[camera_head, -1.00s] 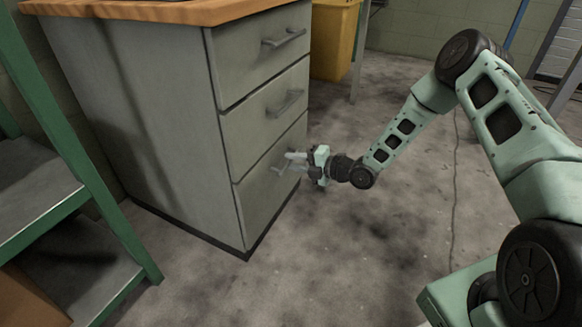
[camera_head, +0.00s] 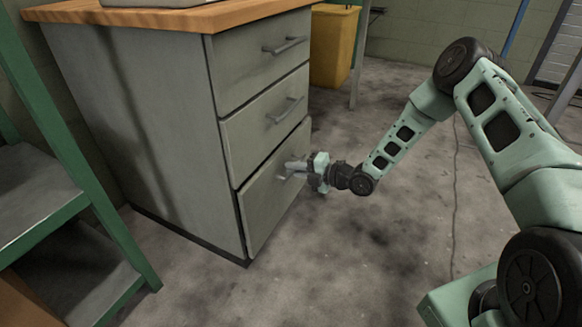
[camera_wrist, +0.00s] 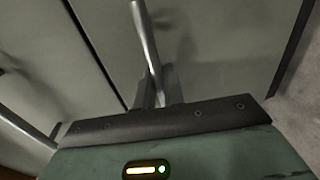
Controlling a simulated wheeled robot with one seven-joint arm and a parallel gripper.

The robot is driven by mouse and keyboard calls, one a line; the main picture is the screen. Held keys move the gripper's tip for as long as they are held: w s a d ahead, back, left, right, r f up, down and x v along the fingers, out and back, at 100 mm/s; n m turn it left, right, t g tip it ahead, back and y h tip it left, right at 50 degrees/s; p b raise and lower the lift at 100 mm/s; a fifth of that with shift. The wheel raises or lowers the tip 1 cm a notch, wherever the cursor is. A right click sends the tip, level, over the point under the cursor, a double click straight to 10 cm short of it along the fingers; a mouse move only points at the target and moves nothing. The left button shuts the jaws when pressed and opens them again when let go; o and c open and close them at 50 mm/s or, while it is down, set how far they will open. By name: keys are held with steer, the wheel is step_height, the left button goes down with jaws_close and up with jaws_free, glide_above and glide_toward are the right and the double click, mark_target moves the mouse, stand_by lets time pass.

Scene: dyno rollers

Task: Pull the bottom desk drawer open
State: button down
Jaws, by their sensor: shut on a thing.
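The grey desk pedestal has three drawers. The bottom drawer (camera_head: 262,206) stands slightly forward of the pedestal's front, with a dark gap along its left edge. My gripper (camera_head: 298,168) is at the bottom drawer's handle (camera_head: 287,177), shut on it. The gripper hides part of the handle. In the wrist view the handle (camera_wrist: 146,45) is a metal bar running down to my gripper (camera_wrist: 158,100), whose fingers are mostly hidden behind the dark edge of its housing.
The middle drawer (camera_head: 262,115) and top drawer (camera_head: 255,55) are shut. A green-framed shelf (camera_head: 110,220) stands close on the left. A yellow bin (camera_head: 334,45) is behind the pedestal. The concrete floor (camera_head: 340,260) before the drawers is clear; a thin cable (camera_head: 455,200) lies right.

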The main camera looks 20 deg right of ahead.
steer(key=f+p+v, duration=0.2)
steer(key=v, duration=1)
steer(key=f+p+v, duration=0.2)
steer(key=p+v, duration=0.1)
steer(key=v, duration=0.9)
steer(key=s+d+f+p+v, duration=0.1)
steer(key=f+p+v, duration=0.1)
steer(key=v, duration=1)
steer(key=shift+f+p, duration=0.3)
steer(key=shift+p, duration=0.3)
steer(key=c, duration=1.6)
jaws_free()
steer(key=p+v, duration=0.4)
steer(key=v, duration=1.3)
steer(key=shift+s+p, duration=0.2)
steer(key=shift+p, duration=0.2)
steer(key=shift+d, duration=0.1)
